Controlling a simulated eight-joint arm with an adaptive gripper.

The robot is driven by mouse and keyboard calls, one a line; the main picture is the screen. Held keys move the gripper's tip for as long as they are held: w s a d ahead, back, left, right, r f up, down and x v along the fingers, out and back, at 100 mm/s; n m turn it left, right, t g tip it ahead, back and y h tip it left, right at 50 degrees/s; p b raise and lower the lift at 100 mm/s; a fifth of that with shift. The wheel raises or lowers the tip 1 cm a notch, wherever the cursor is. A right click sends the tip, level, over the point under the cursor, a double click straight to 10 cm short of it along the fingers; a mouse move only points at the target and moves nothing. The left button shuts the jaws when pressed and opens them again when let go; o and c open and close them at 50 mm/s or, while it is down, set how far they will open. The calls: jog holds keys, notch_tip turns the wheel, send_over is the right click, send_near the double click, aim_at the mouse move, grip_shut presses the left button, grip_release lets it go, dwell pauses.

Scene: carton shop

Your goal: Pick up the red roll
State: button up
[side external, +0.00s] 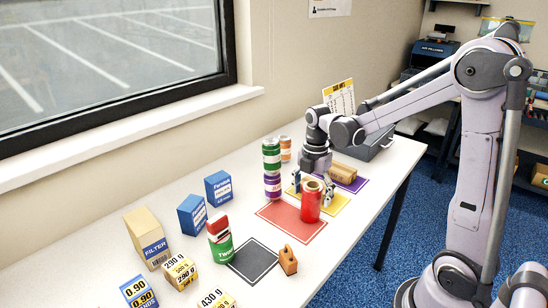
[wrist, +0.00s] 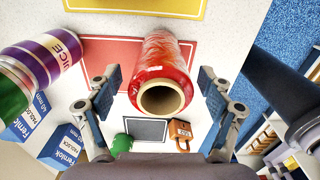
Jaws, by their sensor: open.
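The red roll (side external: 311,205) stands upright on the red mat (side external: 284,216) in the side external view. In the wrist view the red roll (wrist: 167,55) shows glossy red wrap and a hollow cardboard core facing the camera. My gripper (side external: 313,187) is low over the table, close to the top of the roll and partly hidden by it. In the wrist view my gripper (wrist: 159,82) is open, with one blue-padded finger on each side of the roll. Gaps show between the fingers and the roll, so it is not gripped.
A stack of a green can (side external: 271,152) and a purple can (side external: 272,186) stands just left of the roll. A brown padlock (side external: 288,261) is beside the dark mat (side external: 254,264). Blue boxes (side external: 218,188) stand further left.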

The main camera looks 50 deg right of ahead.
aim_at(311, 206)
jog(key=shift+f, duration=2.35)
jog(key=c, duration=1.2)
jog(key=shift+s, duration=0.1)
jog(key=shift+c, duration=0.2)
